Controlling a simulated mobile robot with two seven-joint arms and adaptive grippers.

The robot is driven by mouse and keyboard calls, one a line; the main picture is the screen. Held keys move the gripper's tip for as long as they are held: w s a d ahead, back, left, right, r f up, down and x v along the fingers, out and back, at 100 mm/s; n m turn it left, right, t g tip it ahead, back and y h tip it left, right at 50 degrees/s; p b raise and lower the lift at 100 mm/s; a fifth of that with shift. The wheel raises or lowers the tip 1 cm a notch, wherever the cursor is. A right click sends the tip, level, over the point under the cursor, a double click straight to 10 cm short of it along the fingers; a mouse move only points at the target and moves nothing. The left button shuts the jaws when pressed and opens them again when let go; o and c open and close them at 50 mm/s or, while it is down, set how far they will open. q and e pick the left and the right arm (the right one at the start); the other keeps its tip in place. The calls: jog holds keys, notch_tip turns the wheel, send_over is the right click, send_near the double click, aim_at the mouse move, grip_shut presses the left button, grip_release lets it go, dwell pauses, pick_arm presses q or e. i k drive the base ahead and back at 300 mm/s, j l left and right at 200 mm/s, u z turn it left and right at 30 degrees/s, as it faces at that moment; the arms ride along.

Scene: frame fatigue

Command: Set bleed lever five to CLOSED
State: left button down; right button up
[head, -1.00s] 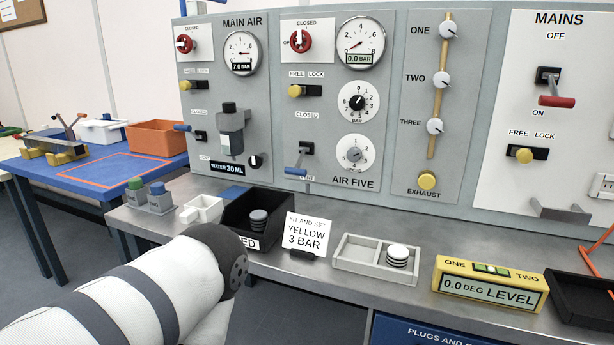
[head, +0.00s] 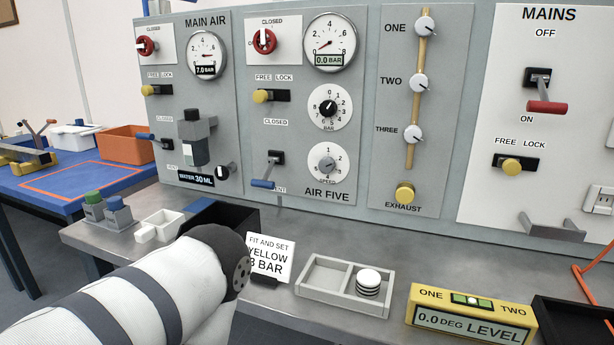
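The bleed lever on the AIR FIVE panel (head: 325,195) has a blue handle (head: 263,183) on a black mount. A CLOSED label (head: 275,122) is above it and a partly covered VENT label is below it. The handle hangs down at the VENT end, away from CLOSED. My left arm, in a white sleeve with dark bands, crosses the lower left and stands in front of the bench. Neither gripper shows in the head view, and nothing is seen touching the lever.
A similar blue lever (head: 144,136) is on the MAIN AIR panel to the left. On the bench below stand a card (head: 269,258), a grey tray (head: 314,284) with stacked discs and a yellow level (head: 470,314). A black bin (head: 240,216) is partly hidden by my arm.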

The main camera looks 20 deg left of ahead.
aim_at(264, 183)
jog(key=i+l+z, duration=0.1)
jog(key=i, duration=0.35)
jog(key=i+l+z, duration=0.1)
jog(key=i, duration=0.35)
jog(key=l, duration=0.1)
